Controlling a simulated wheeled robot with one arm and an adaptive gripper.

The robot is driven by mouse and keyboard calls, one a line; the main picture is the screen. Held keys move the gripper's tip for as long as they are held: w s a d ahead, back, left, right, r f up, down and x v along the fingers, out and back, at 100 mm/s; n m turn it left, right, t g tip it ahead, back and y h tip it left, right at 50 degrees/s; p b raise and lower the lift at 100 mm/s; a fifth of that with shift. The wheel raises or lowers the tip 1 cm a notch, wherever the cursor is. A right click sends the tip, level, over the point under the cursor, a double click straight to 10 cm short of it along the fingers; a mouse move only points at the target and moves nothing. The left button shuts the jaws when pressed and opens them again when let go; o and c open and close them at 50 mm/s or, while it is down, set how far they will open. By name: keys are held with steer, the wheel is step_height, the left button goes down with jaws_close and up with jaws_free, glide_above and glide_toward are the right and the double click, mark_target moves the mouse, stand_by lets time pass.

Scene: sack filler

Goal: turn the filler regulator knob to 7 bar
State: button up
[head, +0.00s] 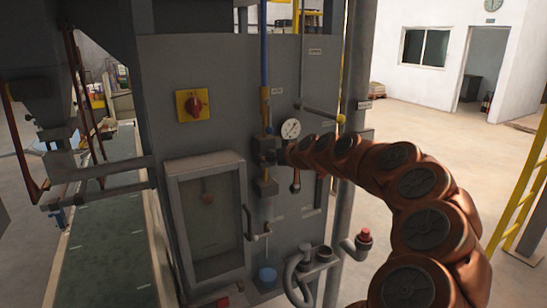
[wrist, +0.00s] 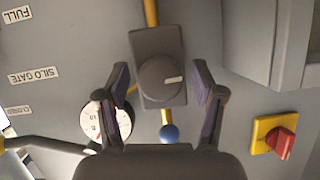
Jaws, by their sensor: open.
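The filler regulator is a dark grey block on the panel with a round dark knob (wrist: 160,80), which carries a pale mark pointing right in the wrist view. In the head view the regulator (head: 264,147) sits on the vertical pipe, partly hidden by my gripper. My gripper (wrist: 161,76) is open, with one finger on each side of the knob and a visible gap on both sides. It also shows in the head view (head: 279,155), pointed at the regulator. A round white pressure gauge (head: 291,129) is beside it; it shows partly behind a finger in the wrist view (wrist: 108,125). I cannot read its value.
A red rotary switch on a yellow plate (head: 193,105) is up and left of the regulator. A lever with a yellow ball (head: 341,118) is to the right. A blue ball (wrist: 169,132) is near the fingers.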

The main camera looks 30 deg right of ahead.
steer(key=shift+c, duration=0.2)
steer(key=c, duration=1.1)
steer(key=m+b, duration=0.1)
steer(key=b, duration=0.2)
steer(key=shift+f+y, duration=0.3)
steer(key=shift+m+y+b, duration=0.4)
steer(key=shift+b, duration=0.45)
steer(key=shift+r+m+y+b, duration=0.2)
steer(key=shift+m+y+b, duration=0.1)
steer(key=shift+m+b, duration=0.2)
steer(key=o, duration=1.1)
steer(key=shift+o, duration=0.2)
steer(key=shift+r, duration=0.1)
